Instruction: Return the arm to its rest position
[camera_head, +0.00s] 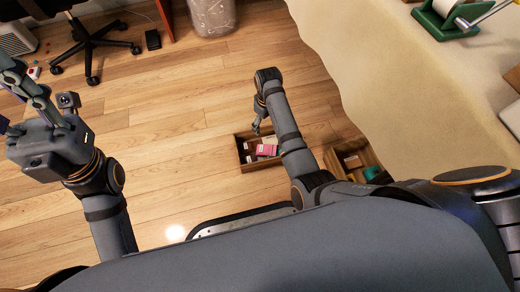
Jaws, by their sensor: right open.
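My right arm reaches out over the floor in the middle of the head view and bends down at its far end. My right gripper (258,122) hangs at that end, small in the picture, at the upper edge of a wooden box. It is open, and I see nothing between its fingers. My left arm is raised at the left side. My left gripper (28,92) is partly cut off by the left picture edge, and its jaw opening cannot be made out.
The wooden box (243,152) holds pink and white items. A second box (346,149) with a teal item stands beside the cloth-covered table (385,80). A green device (446,22) is on the table. An office chair (88,42) and a bin (212,15) stand farther back.

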